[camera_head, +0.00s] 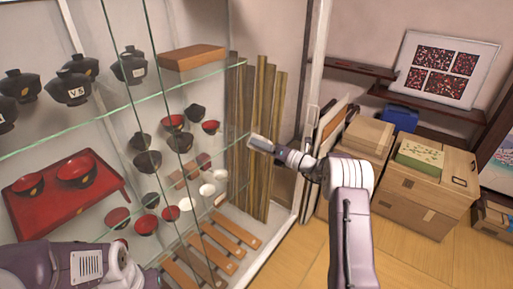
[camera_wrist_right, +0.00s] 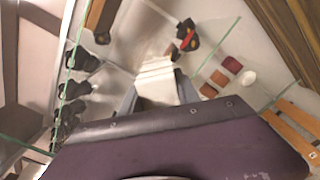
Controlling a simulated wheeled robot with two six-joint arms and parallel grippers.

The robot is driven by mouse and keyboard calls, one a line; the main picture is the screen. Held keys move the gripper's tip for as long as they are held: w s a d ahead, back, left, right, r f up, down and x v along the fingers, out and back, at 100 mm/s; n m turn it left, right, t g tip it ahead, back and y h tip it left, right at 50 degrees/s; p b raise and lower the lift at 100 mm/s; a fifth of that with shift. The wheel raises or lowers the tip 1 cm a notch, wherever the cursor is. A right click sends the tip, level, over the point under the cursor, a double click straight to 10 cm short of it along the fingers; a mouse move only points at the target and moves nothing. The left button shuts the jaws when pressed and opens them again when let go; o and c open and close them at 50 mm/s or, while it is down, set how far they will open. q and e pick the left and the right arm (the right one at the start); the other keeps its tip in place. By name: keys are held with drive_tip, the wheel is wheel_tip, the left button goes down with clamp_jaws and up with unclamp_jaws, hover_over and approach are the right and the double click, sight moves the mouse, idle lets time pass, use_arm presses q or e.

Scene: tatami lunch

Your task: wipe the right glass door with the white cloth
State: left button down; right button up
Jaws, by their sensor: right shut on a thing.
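My right gripper (camera_head: 268,146) is shut on the white cloth (camera_head: 260,142), a small pale folded piece at its tip. In the right wrist view the cloth (camera_wrist_right: 158,82) shows as a light layered block between the fingers. The right glass door (camera_head: 215,110) is a clear pane in front of the display shelves, ending near a pale upright frame (camera_head: 314,80). The cloth is in front of the right part of this glass; I cannot tell whether it touches. My left arm shows at the lower left, with its fingertips out of view.
Behind the glass are glass shelves with black lidded bowls (camera_head: 76,90), a red tray (camera_head: 98,205) with red bowls, several small cups and wooden strips (camera_head: 230,233). Cardboard boxes (camera_head: 425,195) stand right of the cabinet. Wooden floor (camera_head: 425,260) is clear at the lower right.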

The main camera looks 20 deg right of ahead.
sight(246, 140)
drive_tip(key=shift+w+d, duration=0.45)
drive_tip(key=shift+d, duration=0.15)
drive_tip(key=shift+w+d, duration=0.75)
drive_tip(key=shift+d, duration=0.15)
drive_tip(key=shift+w+d, duration=0.4)
drive_tip(key=shift+d, duration=0.1)
drive_tip(key=shift+w+d, duration=0.6)
drive_tip(key=shift+d, duration=0.2)
drive_tip(key=shift+r+p, duration=0.85)
drive_tip(key=shift+r, duration=0.15)
drive_tip(key=shift+s+a+f, duration=0.1)
drive_tip(key=shift+s+a, duration=0.55)
drive_tip(key=shift+a, duration=0.25)
drive_tip(key=shift+s+a, duration=0.65)
drive_tip(key=shift+a, duration=0.2)
drive_tip(key=shift+s+a, duration=0.85)
drive_tip(key=shift+a, duration=0.2)
drive_tip(key=shift+s+a+b, duration=0.4)
drive_tip(key=shift+s+a, duration=0.2)
drive_tip(key=shift+a, duration=0.15)
drive_tip(key=shift+s+a, duration=0.45)
drive_tip(key=shift+a, duration=0.15)
drive_tip(key=shift+s+a+b, duration=0.35)
drive_tip(key=shift+s+a, duration=0.35)
drive_tip(key=shift+a, duration=0.2)
drive_tip(key=shift+s+a, duration=0.35)
drive_tip(key=shift+a, duration=0.05)
